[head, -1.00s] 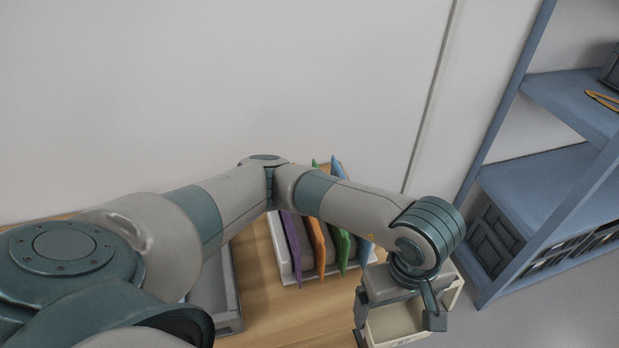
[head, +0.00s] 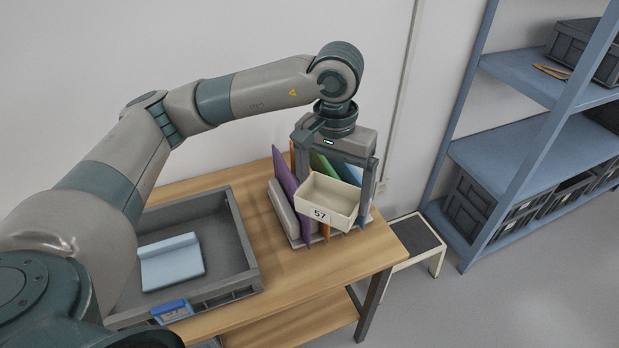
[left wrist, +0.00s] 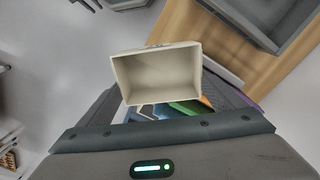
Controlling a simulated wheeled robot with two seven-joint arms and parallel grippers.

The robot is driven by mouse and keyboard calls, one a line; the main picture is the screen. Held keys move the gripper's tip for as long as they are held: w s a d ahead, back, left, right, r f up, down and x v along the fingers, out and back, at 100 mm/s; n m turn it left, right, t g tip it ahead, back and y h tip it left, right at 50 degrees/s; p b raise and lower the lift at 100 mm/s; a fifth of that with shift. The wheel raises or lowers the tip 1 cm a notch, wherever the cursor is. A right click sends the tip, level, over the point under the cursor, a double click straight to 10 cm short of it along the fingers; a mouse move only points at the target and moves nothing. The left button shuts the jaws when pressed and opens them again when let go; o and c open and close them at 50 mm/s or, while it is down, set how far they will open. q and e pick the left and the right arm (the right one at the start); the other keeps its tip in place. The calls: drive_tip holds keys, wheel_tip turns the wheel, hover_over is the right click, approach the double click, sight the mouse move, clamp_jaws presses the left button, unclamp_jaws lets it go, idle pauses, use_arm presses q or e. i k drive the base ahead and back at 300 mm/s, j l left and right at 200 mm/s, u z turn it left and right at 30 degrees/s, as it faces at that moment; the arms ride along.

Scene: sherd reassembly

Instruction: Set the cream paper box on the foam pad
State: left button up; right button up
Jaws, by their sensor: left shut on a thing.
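The cream paper box (head: 330,196), an open-topped box with a "57" label, is held in my left gripper (head: 336,190), which is shut on it. It is in the air in front of the file rack and looks tilted. In the left wrist view its empty inside (left wrist: 158,78) shows. A light blue folded-looking pad (head: 171,262) lies in the grey tray (head: 243,240) to the left of the box; it looks like the foam pad. The gripper is well apart from it. My right gripper is not in view.
The rack holds purple (head: 285,182), orange, green and blue upright folders, close behind the box. The tray walls rise around the pad on the wooden table (head: 290,280). A low stool (head: 408,240) and a blue shelf (head: 500,165) stand to the right.

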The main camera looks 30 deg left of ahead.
sight(172, 266)
drive_tip(key=k+j, duration=0.15)
drive_tip(key=j, duration=0.2)
drive_tip(key=k+j+u, duration=0.1)
drive_tip(key=j, duration=0.25)
drive_tip(key=k+j, duration=0.15)
drive_tip(key=j, duration=0.2)
drive_tip(key=k+j+u, duration=0.1)
drive_tip(key=j, duration=0.3)
drive_tip(key=k+j, duration=0.15)
drive_tip(key=j, duration=0.2)
